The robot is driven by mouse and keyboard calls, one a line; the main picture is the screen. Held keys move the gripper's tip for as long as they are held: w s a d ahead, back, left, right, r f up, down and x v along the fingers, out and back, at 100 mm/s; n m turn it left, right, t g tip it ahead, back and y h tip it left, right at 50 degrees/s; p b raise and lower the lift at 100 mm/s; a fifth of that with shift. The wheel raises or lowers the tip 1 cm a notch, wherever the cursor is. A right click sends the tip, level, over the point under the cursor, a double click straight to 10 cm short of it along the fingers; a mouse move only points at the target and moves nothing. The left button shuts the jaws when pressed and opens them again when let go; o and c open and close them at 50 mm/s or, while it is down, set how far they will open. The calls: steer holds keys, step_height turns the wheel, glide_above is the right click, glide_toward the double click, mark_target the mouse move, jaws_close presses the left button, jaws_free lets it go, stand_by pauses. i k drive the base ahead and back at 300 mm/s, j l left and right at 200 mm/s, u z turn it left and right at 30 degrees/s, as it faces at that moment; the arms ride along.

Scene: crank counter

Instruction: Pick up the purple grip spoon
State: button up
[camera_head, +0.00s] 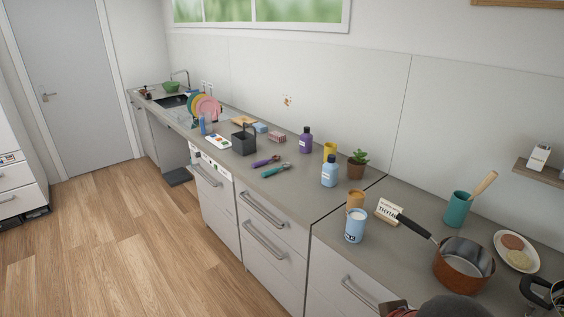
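The purple grip spoon (265,161) lies flat on the grey counter (231,176), left of the middle of the view. It is small here, and its bowl end is hard to make out. A teal-handled utensil (276,170) lies just in front of it, close to the counter's front edge. My gripper cannot be made out in this view. A dark rounded shape at the bottom edge, right of the middle, seems to be part of my arm, far from the spoon. Nothing covers the spoon.
A dark caddy (244,140) stands behind and left of the spoon. A purple bottle (306,140), a light blue bottle (329,171) and a potted plant (357,164) stand to its right. A copper pan (459,268) sits nearer, its handle pointing left. The wooden floor (120,245) is clear.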

mark_target(276, 157)
steer(key=i+j+z, duration=0.25)
steer(key=z, duration=0.15)
steer(key=i+j+z, duration=0.35)
steer(key=i+j, duration=0.25)
steer(key=i+j+z, duration=0.1)
steer(key=j, duration=0.35)
steer(key=i+j, duration=0.5)
steer(key=j, duration=0.25)
steer(key=i+j+z, duration=0.1)
steer(key=i+j, duration=0.15)
steer(key=j, duration=0.15)
steer(key=i+j, duration=0.2)
steer(key=j, duration=0.2)
steer(key=i+j+z, duration=0.1)
steer(key=j, duration=0.25)
steer(key=i+j, duration=0.25)
steer(key=j, duration=0.2)
